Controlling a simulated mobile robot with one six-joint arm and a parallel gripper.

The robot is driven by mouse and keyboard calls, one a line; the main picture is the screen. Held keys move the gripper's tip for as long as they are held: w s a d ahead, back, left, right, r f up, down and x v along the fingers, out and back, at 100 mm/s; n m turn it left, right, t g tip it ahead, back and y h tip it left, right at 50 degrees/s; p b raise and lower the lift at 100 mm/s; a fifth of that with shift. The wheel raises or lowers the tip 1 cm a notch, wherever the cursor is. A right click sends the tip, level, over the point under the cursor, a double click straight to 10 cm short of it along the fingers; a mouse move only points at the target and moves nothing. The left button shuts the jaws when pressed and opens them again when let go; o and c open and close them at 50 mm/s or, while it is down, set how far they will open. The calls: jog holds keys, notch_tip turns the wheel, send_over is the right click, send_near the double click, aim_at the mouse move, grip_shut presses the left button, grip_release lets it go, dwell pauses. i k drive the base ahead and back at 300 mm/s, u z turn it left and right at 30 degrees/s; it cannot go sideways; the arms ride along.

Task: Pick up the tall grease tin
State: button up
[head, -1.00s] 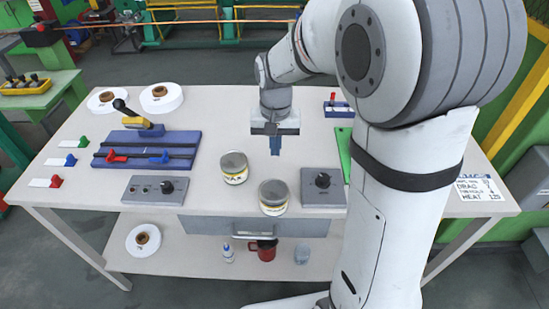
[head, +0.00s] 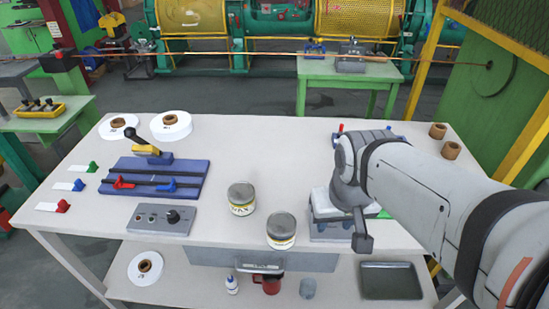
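Two round tins with grey lids and pale yellow labels stand upright on the workbench in the head view. One tin (head: 241,199) is farther back and left; the other tin (head: 281,231) is nearer the front edge. They look much alike from above, so I cannot tell for sure which is the taller. My gripper (head: 327,207) is to the right of both tins, over or close to a grey control box, and touches neither tin.
White spools (head: 170,126) stand at the back left. The bench (head: 265,155) is clear behind the tins. The lower shelf holds a red mug (head: 268,283) and a tray (head: 391,281).

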aim_at(280, 225)
jog(key=z, duration=1.25)
jog(key=k, duration=1.35)
jog(key=u, duration=0.3)
jog(key=i, duration=0.45)
jog(key=u, duration=0.15)
